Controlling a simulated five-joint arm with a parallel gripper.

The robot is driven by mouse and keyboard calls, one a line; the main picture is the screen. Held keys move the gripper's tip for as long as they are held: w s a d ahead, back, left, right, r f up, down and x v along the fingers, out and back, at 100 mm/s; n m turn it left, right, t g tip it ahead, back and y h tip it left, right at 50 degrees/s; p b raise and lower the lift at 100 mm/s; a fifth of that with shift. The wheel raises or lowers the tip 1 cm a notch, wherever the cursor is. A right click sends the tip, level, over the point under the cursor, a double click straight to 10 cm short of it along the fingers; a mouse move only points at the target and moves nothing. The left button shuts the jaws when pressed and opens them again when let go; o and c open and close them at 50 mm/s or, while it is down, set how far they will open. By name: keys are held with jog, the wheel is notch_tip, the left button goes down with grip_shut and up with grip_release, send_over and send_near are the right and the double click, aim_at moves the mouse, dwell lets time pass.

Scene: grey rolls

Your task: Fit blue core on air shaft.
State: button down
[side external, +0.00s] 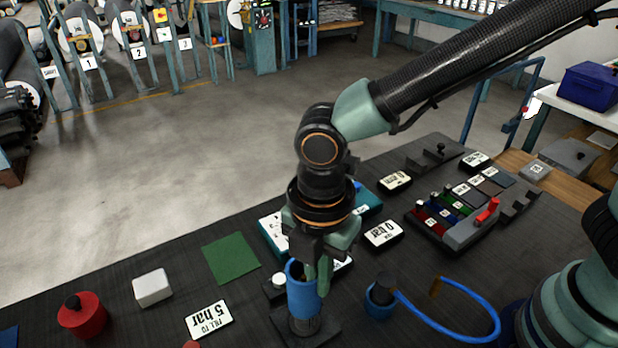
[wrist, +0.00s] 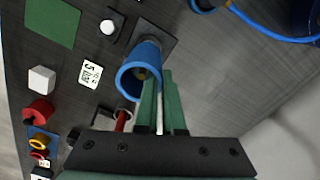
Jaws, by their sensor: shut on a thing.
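The blue core (side external: 302,297) is an upright open tube at the lower middle of the side view. It also shows in the wrist view (wrist: 138,80), with its open end toward the camera. My gripper (side external: 318,275) is at the core's upper rim, its green fingers (wrist: 162,98) shut on the core's wall. Below the core, a short grey part of the air shaft (side external: 304,326) shows on a dark square base. How far the shaft reaches inside is hidden.
A blue hose with a blue fitting (side external: 380,299) lies to the right. A switch panel (side external: 455,218) stands behind right.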

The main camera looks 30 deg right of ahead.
jog(key=shift+f, duration=0.25)
jog(key=c, duration=0.9)
grip_release()
jog(key=shift+c, duration=0.2)
jog(key=shift+w, duration=0.1)
notch_tip(320, 180, up, 12)
jog(key=shift+r, duration=0.1)
jog(key=w+d+m+t, duration=0.3)
jog(key=d+m+t, duration=0.2)
jog(key=d+m, duration=1.8)
jog(key=d, duration=0.4)
jog(key=shift+w+t, duration=0.2)
jog(key=shift+t, duration=0.1)
